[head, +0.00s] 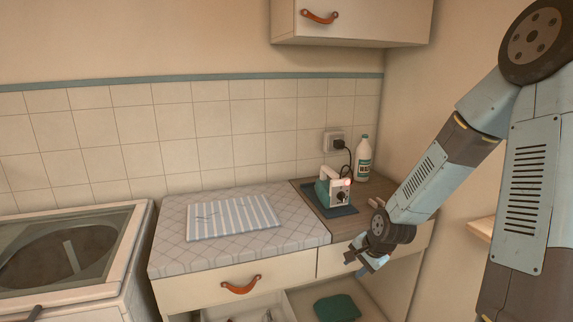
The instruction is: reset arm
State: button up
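My arm comes in from the right side of the head view and bends down to the left. My gripper (366,260) hangs in front of the counter's right part, just above an open drawer (375,285). It looks empty, but it is small and turned so that I cannot tell whether its fingers are open or shut.
A teal appliance with a red light (333,190) stands on a dark mat (341,211), its cord running to a wall socket (334,141). A white bottle (364,165) is behind. A striped cloth (233,217) lies left; a green cloth (337,308) lies below in the open drawer.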

jog(key=s+d+r+n+h, duration=0.25)
jog(key=s+r, duration=0.25)
jog(key=r, duration=0.5)
jog(key=s+d+r+n+h, duration=0.15)
jog(key=s+r+n, duration=0.3)
jog(key=r, duration=0.45)
jog(key=s+r+n+t+y, duration=0.1)
jog(key=s+r+n, duration=0.2)
jog(key=s+r, duration=0.8)
jog(key=s, duration=0.3)
jog(key=shift+a, duration=0.3)
